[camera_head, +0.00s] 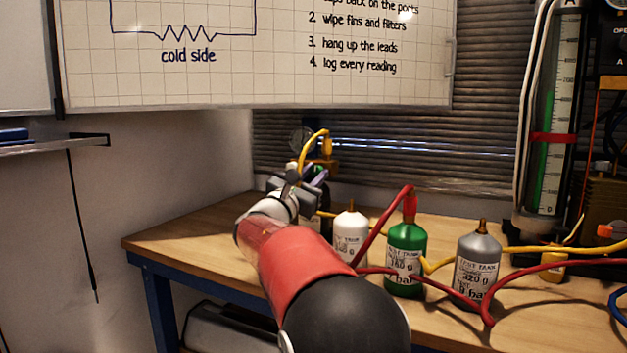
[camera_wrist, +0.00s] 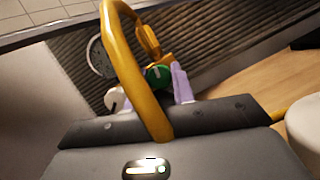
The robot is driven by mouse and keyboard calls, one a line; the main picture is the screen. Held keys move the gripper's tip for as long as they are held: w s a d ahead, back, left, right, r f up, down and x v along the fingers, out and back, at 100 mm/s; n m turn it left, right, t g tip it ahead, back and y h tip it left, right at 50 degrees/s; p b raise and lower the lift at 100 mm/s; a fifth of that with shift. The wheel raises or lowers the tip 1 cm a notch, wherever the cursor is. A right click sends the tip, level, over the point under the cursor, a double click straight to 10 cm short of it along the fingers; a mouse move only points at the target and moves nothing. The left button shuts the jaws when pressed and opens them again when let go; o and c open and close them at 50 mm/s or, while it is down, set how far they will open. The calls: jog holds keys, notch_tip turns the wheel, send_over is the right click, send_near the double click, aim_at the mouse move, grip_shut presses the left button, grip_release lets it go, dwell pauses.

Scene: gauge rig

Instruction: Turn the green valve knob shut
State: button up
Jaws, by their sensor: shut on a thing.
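The green valve knob (camera_wrist: 157,75) shows in the wrist view, on a yellow-brass fitting. A pale lavender finger of my gripper (camera_wrist: 148,88) stands right against its right side. The other finger is mostly hidden by a yellow hose that arches across the front of the view. My gripper is shut on the knob. In the head view my gripper (camera_head: 312,178) is at the back left of the bench, beside the brass fitting (camera_head: 324,165).
A round gauge (camera_wrist: 100,57) is left of the knob. The yellow hose (camera_wrist: 125,60) loops close over my gripper. White (camera_head: 350,228), green (camera_head: 406,255) and grey (camera_head: 478,262) tanks with hoses stand right of my arm on the wooden bench (camera_head: 185,240). The bench's left end is clear.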

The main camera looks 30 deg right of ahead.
jog(key=m+g, duration=0.1)
jog(key=m, duration=0.1)
jog(key=m+g+b, duration=0.1)
jog(key=m, duration=0.2)
jog(key=shift+w+a+h+b, duration=0.1)
jog(key=shift+h+b, duration=0.2)
jog(key=m+g, duration=0.1)
jog(key=m, duration=0.2)
jog(key=m+g, duration=0.2)
jog(key=shift+r+m, duration=0.15)
jog(key=shift+m, duration=0.25)
jog(key=m+y, duration=0.1)
jog(key=m, duration=0.1)
jog(key=m+g+y, duration=0.1)
jog(key=m, duration=0.2)
jog(key=shift+r, duration=0.15)
jog(key=shift+m+g+y+p, duration=0.3)
jog(key=shift+m+y, duration=0.2)
jog(key=shift+m, duration=0.9)
jog(key=o, duration=1)
